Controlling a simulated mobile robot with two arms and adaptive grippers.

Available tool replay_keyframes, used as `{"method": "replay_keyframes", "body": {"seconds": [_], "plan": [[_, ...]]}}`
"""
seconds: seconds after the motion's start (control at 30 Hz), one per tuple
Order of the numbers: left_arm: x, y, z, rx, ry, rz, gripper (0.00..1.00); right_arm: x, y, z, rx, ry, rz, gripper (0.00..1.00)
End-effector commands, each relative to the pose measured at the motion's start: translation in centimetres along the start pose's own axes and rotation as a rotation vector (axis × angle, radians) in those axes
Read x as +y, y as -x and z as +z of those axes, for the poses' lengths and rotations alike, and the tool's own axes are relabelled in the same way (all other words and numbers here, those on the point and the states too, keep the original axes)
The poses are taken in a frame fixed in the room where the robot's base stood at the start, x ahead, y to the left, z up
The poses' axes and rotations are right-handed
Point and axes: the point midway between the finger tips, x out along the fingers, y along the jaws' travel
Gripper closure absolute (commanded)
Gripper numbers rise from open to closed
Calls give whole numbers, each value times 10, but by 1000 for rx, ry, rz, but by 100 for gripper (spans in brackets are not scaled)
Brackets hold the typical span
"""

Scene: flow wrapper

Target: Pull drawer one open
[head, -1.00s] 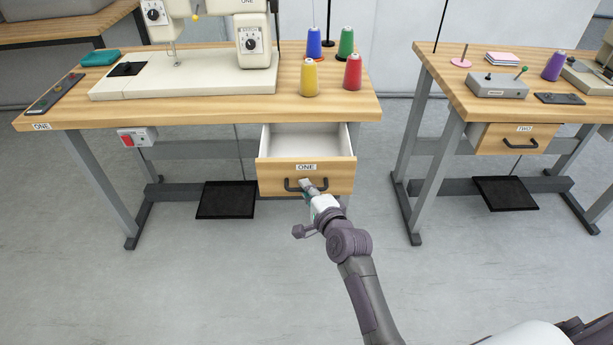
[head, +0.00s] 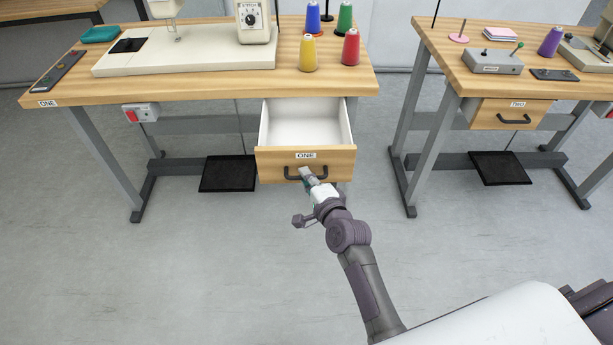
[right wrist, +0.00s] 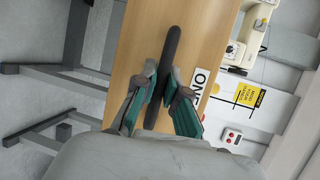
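Drawer one (head: 272,164), with a wooden front and a label reading ONE, stands well open under the left table. Its white inside shows empty. My right gripper (head: 306,174) is at the drawer's dark bar handle (head: 289,174), reaching in from the front. In the right wrist view the fingers of my right gripper (right wrist: 162,84) are closed around the handle (right wrist: 174,46), one on each side of it, in front of the drawer front (right wrist: 130,50). My left gripper is not in view.
The left table (head: 200,88) bears a sewing machine (head: 150,62) and several thread spools, including a red one (head: 351,48). A second table (head: 450,60) with closed drawer two (head: 490,113) stands to the right. The floor in front is clear.

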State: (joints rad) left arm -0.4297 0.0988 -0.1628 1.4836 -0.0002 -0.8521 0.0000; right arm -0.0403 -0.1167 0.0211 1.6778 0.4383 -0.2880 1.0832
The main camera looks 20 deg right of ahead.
Motion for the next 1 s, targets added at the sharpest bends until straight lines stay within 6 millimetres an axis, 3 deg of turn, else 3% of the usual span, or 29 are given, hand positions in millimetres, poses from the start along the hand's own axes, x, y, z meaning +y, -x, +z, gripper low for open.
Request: {"method": "replay_keyframes", "body": {"seconds": [0.03,0.17,0.53,0.67,1.0], "plan": [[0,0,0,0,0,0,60,1,0,0,0,0,3,83],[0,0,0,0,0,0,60,1,0,0,0,0,2,63],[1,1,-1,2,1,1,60,1,6,0,0,0,1,63],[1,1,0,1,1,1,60,1,26,0,1,-1,1,63],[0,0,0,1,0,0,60,1,96,0,0,0,3,63]]}}
